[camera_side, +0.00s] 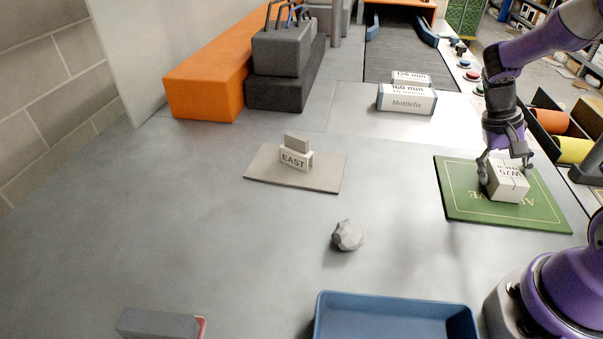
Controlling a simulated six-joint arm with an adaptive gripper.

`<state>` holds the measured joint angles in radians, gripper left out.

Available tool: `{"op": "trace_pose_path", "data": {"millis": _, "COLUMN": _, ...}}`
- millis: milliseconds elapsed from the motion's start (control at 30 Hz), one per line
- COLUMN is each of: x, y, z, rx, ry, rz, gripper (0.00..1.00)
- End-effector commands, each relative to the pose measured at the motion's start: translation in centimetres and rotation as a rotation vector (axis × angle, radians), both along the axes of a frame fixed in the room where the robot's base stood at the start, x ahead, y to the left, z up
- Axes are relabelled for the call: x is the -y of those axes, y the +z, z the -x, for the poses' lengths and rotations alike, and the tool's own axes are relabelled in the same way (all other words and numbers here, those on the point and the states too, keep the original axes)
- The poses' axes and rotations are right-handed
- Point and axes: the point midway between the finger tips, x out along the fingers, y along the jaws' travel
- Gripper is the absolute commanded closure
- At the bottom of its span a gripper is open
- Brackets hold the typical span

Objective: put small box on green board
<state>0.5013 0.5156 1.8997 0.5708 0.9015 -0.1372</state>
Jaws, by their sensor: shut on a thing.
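The small box (508,186) is white with dark lettering on its sides. It is at the green board (468,205), over its upper middle part. I cannot tell whether its underside touches the board or hangs just above it. My gripper (504,168) points down and is shut on the box, with its fingers on either side of it. The green board lies flat at the right of the table, with a pale border line and lettering partly hidden by the box.
A beige board (265,173) with an EAST block (295,159) lies left of centre. A grey stone (347,236) sits mid-table. A blue tray (394,301) is at the front. White boxes (406,101) stand behind. An orange block (208,85) is at back left.

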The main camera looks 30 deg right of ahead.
Motion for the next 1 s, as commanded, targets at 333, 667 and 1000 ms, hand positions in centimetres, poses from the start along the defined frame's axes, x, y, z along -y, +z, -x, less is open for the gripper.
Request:
{"op": "trace_pose_path", "data": {"millis": 333, "x": 0.0, "y": -0.4, "z": 0.0, "rx": 0.0, "ry": 0.0, "rz": 0.0, "gripper": 0.69}}
{"op": "trace_pose_path", "data": {"millis": 667, "x": 0.0, "y": -0.4, "z": 0.0, "rx": 0.0, "ry": 0.0, "rz": 0.0, "gripper": 0.0}}
{"op": "trace_pose_path", "data": {"millis": 1000, "x": -0.2, "y": 1.2, "z": -0.7, "rx": 0.003, "ry": 0.002, "rz": 0.004, "gripper": 0.0}}
